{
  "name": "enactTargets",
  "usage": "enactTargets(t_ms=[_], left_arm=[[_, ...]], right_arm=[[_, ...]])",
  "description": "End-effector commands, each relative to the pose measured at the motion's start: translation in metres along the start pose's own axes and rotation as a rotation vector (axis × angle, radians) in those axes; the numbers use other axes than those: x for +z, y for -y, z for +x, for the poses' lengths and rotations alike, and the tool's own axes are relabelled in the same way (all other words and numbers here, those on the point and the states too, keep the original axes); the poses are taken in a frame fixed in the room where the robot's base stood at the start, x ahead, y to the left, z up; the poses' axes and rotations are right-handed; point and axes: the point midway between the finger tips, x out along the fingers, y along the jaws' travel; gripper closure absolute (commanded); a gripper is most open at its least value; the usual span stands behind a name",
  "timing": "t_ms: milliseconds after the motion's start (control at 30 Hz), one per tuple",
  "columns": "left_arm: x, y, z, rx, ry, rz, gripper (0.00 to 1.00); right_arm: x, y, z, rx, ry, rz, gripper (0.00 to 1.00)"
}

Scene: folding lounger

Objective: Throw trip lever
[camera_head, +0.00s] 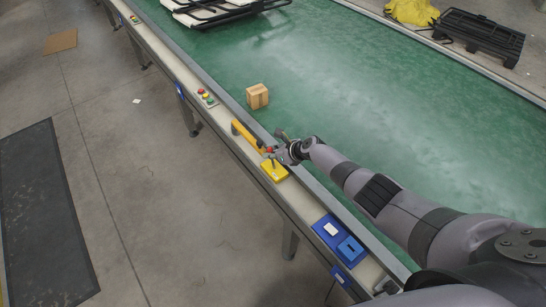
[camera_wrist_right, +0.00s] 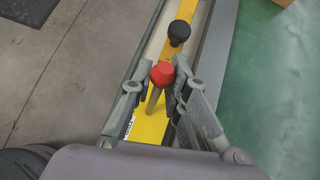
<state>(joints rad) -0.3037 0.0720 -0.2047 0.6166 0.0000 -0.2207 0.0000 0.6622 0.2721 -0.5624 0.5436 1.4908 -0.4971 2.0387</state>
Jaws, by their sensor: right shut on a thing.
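The trip lever has a red knob (camera_wrist_right: 162,73) on a grey rod that rises from a yellow base plate (camera_wrist_right: 150,126). In the head view, the yellow base (camera_head: 274,171) sits on the near rail of the conveyor. My right gripper (camera_head: 273,153) is over this base, at the lever. In the right wrist view, the fingers of my right gripper (camera_wrist_right: 163,88) are closed around the lever just at the red knob, one on each side. The knob stands between the fingertips. My left gripper is not in view.
A yellow bar (camera_head: 247,134) lies along the rail; a black knob (camera_wrist_right: 179,32) stands over it. A cardboard box (camera_head: 257,96) sits on the green belt (camera_head: 340,95). A button panel (camera_head: 207,98) and a blue unit (camera_head: 338,238) are also on the rail.

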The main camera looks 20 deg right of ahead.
Motion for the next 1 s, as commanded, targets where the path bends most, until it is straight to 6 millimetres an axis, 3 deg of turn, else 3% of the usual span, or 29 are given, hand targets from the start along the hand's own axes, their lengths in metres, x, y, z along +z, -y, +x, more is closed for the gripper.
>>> enactTargets(t_ms=[233, 933, 967, 1000], left_arm=[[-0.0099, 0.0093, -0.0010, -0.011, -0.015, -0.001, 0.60], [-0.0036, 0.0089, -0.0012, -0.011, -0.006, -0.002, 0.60], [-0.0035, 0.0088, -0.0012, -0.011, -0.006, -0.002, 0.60], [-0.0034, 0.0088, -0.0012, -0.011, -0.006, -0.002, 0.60]], right_arm=[[0.0053, 0.0019, 0.0065, 0.005, -0.046, 0.009, 1.00], [0.0050, 0.0032, 0.0092, 0.007, -0.071, 0.011, 1.00], [0.0050, 0.0032, 0.0092, 0.007, -0.071, 0.011, 0.82], [0.0050, 0.0032, 0.0092, 0.007, -0.071, 0.011, 0.80]])
